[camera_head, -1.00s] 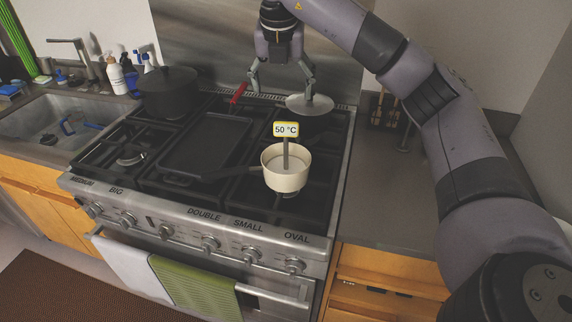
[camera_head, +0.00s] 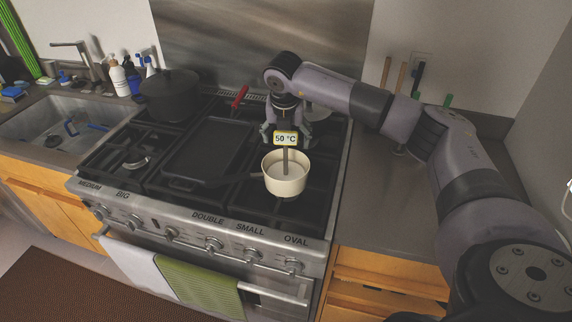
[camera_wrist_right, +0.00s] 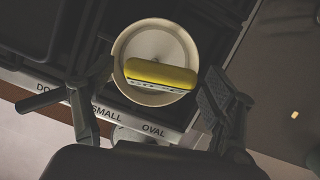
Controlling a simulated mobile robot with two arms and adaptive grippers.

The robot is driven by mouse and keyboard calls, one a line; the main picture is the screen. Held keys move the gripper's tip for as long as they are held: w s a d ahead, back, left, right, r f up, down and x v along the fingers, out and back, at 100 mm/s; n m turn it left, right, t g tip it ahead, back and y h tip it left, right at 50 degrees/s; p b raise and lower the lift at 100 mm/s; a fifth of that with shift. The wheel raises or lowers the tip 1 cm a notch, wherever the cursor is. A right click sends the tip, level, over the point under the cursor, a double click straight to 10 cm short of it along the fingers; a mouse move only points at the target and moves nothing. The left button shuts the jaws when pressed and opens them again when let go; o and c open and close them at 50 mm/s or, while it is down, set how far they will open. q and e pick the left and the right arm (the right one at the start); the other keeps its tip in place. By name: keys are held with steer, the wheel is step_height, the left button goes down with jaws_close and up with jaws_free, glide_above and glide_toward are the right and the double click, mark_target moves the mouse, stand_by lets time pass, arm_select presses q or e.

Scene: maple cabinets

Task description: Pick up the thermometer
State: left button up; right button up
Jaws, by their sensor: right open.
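The thermometer (camera_head: 285,138) stands upright in a small cream saucepan (camera_head: 286,185) on the front right of the stove. Its display reads 50 °C and its thin stem goes down into the pan. In the right wrist view its yellow top (camera_wrist_right: 160,73) lies over the pan opening (camera_wrist_right: 122,45). My right gripper (camera_head: 286,132) is open and empty, with its fingers on either side of the display in the head view. In the right wrist view the fingers (camera_wrist_right: 148,95) show left and right of the yellow top, apart from it. My left gripper is not in view.
A dark griddle (camera_head: 210,150) lies left of the saucepan. A dark pot (camera_head: 172,95) stands at the back left. The counter (camera_head: 375,200) right of the stove is mostly clear.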

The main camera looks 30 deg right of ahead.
steer(key=shift+w+f, duration=0.1)
steer(key=shift+f, duration=0.3)
steer(key=shift+c, duration=0.3)
jaws_close()
stand_by(0.5)
steer(key=shift+r, duration=0.15)
